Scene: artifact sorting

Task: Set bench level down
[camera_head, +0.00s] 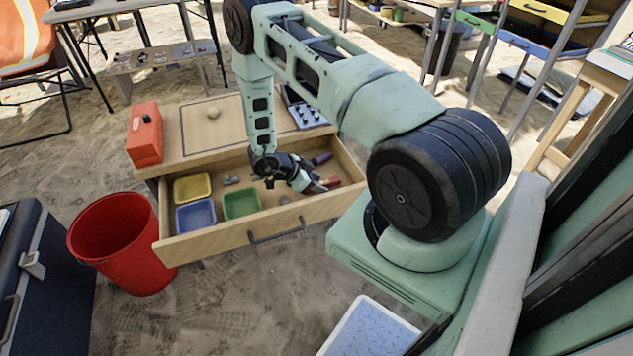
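An open wooden drawer (205,244) juts out from a small wooden table (172,142). My gripper (319,185) is low, over or inside the right part of the drawer, and points to the right. Its fingers are small and dark, and I cannot tell whether they are open or shut. A small red-orange piece (331,182) is right at the fingertips; whether it is held or lies in the drawer is unclear. A dark purple item (321,159) lies behind it. I cannot make out for sure which thing is the bench level.
Yellow (192,187), blue (196,216) and green (241,204) trays fill the drawer's left half. A red bucket (122,243) stands by the drawer's left side.

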